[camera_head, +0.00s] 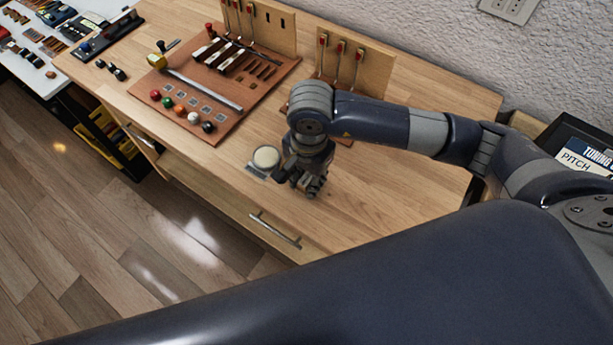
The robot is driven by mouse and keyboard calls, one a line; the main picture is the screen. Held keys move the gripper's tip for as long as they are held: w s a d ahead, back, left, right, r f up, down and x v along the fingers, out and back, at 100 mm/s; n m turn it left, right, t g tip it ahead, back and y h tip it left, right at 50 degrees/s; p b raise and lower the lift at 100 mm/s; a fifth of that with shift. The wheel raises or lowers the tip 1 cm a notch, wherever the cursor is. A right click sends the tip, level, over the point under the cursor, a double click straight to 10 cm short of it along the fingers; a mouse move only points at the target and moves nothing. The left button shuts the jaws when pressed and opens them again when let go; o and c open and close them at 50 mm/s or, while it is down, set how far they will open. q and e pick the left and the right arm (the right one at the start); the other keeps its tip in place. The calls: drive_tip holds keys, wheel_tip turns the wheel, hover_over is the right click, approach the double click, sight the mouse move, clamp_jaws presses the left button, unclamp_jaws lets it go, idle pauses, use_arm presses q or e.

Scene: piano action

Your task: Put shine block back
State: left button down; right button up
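A round cream piece (266,157) with a grey flat part under it lies on the wooden worktop, just left of my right gripper. I cannot tell whether it is the shine block. My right gripper (308,188) points down low over the worktop near its front edge. Its fingers look dark and bunched, and the view is too small to show whether they are open, shut or holding something. Whether it touches the cream piece cannot be told. My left gripper is not in view.
A brown tool mat (285,70) with coloured balls, a metal bar and dark strips lies left of my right arm. Upright wooden racks (368,66) hold red-topped tools at the back. The worktop (400,195) is clear right of the gripper. A drawer handle (274,230) sits in front.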

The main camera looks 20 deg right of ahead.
sight(308, 180)
drive_tip(key=shift+o, duration=0.8)
drive_tip(key=shift+r, duration=0.1)
drive_tip(key=shift+r, duration=0.25)
wheel_tip(308, 180, up, 12)
drive_tip(key=b, duration=0.2)
drive_tip(key=shift+s+f, duration=0.2)
drive_tip(key=shift+d, duration=0.15)
